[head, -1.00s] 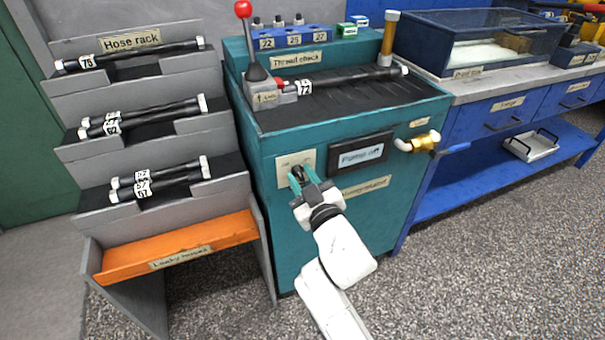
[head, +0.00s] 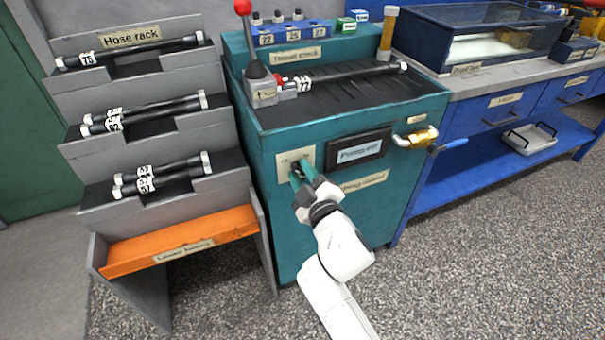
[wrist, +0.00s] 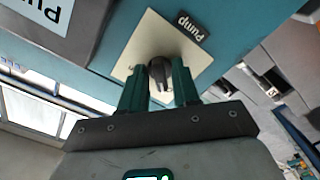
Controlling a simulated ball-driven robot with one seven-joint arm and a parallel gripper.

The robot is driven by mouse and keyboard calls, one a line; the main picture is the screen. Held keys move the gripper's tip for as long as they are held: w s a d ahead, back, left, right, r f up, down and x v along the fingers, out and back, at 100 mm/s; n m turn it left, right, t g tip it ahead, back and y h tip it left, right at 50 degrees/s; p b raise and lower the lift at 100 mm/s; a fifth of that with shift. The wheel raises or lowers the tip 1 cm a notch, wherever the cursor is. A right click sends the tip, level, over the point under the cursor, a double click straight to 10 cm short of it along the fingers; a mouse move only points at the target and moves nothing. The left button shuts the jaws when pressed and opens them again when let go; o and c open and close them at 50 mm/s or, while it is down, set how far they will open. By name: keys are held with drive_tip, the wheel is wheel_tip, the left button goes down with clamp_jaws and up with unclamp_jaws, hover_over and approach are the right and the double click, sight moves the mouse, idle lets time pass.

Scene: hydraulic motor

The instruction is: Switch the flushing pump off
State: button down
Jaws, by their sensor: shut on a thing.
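The flushing pump switch is a dark rotary knob (wrist: 160,72) on a square cream plate (head: 283,160) on the front of the teal bench (head: 290,215). A label reading "Pump" sits beside it in the wrist view. My gripper (head: 300,170) reaches the plate from the front, with its two green fingers on either side of the knob, shut on it. The fingers partly hide the knob in the head view. To the right of the plate is a dark-framed display (head: 360,150). Its text starts with "Pump"; the last word is too blurred to read surely.
A grey hose rack (head: 150,70) with several black hoses and an orange tray (head: 180,245) stands left of the bench. A red-knobbed lever (head: 243,8) rises on top. The speckled floor in front is clear.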

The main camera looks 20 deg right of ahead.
drive_tip(key=shift+f, duration=0.1)
drive_tip(key=c, duration=1.1)
unclamp_jaws()
drive_tip(key=shift+c, duration=0.2)
drive_tip(key=s, duration=1.1)
